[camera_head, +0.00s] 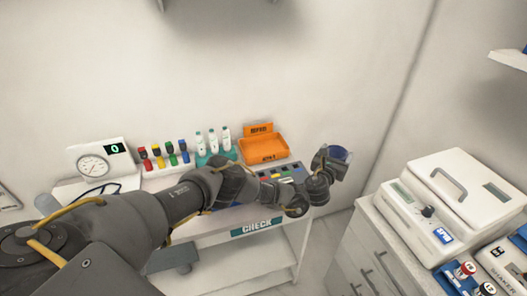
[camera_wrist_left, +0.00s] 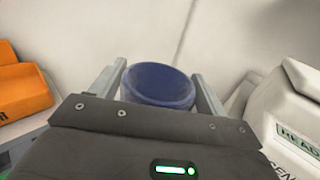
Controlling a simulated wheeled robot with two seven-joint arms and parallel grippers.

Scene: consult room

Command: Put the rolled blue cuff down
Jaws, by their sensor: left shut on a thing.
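The rolled blue cuff (camera_wrist_left: 158,86) is between the two fingers of my left gripper (camera_wrist_left: 165,88), seen in the left wrist view as a dark blue ring with a hollow top. In the head view my left arm reaches across from the left, and the left gripper (camera_head: 330,163) holds the cuff (camera_head: 338,153) in the air past the right end of the check table. The gripper hides the lower part of the cuff. My right gripper is not in view.
The white table marked CHECK (camera_head: 258,228) carries a gauge (camera_head: 93,165), colour-capped tubes (camera_head: 163,154), white bottles (camera_head: 213,140) and an orange tray (camera_head: 263,149). A white centrifuge (camera_head: 462,195) stands on a cabinet (camera_head: 378,255) at right. A floor gap separates table and cabinet.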

